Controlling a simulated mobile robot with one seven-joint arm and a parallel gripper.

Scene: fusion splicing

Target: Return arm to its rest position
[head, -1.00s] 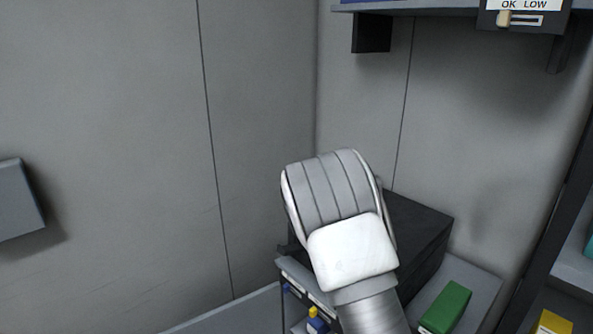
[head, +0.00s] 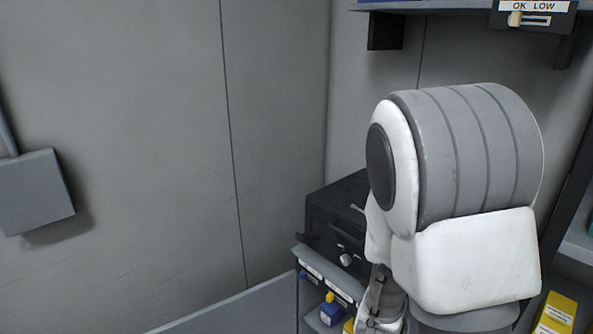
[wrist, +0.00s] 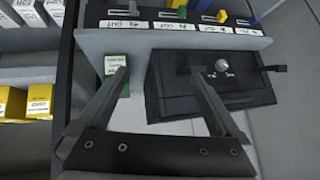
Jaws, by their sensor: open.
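My gripper (wrist: 158,80) shows in the wrist view with its two dark fingers spread wide apart and nothing between them. In the head view my arm's large white and grey link fills the right side, and the gripper itself cannot be made out there. Beyond the fingers in the wrist view is a black box (wrist: 210,97) with a knob and a lever. The same black box (head: 335,215) stands in the head view, partly hidden behind my arm.
A grey rack (head: 312,262) with labelled slots and a blue-and-yellow item stands below the box. A green box (wrist: 117,72) is by the left finger. Yellow boxes (head: 556,316) sit on shelving at right. A shelf (head: 450,6) overhangs above. A wall box (head: 35,190) is at left.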

